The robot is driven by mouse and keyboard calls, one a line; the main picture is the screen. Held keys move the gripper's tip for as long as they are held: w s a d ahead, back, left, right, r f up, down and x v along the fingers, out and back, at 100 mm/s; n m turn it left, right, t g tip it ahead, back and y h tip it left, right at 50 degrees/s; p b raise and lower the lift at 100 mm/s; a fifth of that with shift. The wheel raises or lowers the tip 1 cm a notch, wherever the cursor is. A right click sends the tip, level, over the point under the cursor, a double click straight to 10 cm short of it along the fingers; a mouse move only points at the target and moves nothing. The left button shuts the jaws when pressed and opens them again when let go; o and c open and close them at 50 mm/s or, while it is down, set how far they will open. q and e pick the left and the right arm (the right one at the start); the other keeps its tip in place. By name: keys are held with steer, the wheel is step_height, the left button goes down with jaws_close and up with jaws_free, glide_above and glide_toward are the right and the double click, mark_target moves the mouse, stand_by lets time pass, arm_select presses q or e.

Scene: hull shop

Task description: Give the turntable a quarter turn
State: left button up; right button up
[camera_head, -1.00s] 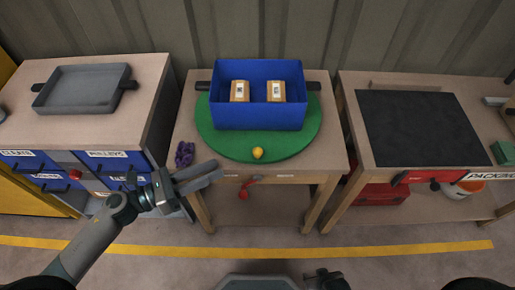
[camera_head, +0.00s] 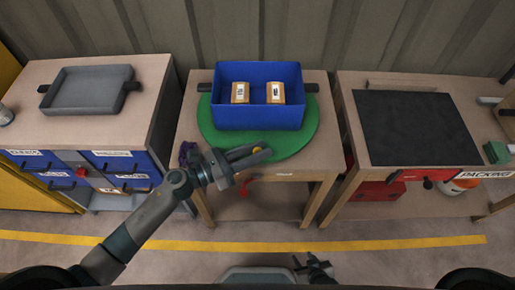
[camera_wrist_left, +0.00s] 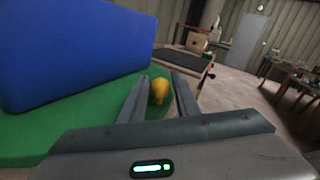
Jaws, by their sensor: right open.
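The green turntable (camera_head: 214,139) lies on the middle bench, with a blue bin (camera_head: 258,117) on it; both also show in the wrist view, the bin (camera_wrist_left: 75,50) and the turntable (camera_wrist_left: 60,132). A yellow knob (camera_head: 258,149) stands at the turntable's front edge, partly hidden by my fingers. My left gripper (camera_head: 252,154) is at the knob. In the wrist view its fingers (camera_wrist_left: 161,85) are apart, with the knob (camera_wrist_left: 159,91) between them and narrow gaps at its sides. My right gripper (camera_head: 313,266) is open, low at the bottom of the head view, away from the bench.
Two labelled boxes (camera_head: 275,93) sit in the bin. A purple item (camera_head: 186,152) lies on the bench's left side, partly behind my left arm. A grey tray (camera_head: 85,90) and dark mat (camera_head: 415,128) lie on the side benches.

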arm_select(q)
jaws_close()
steer(key=shift+d, duration=0.2)
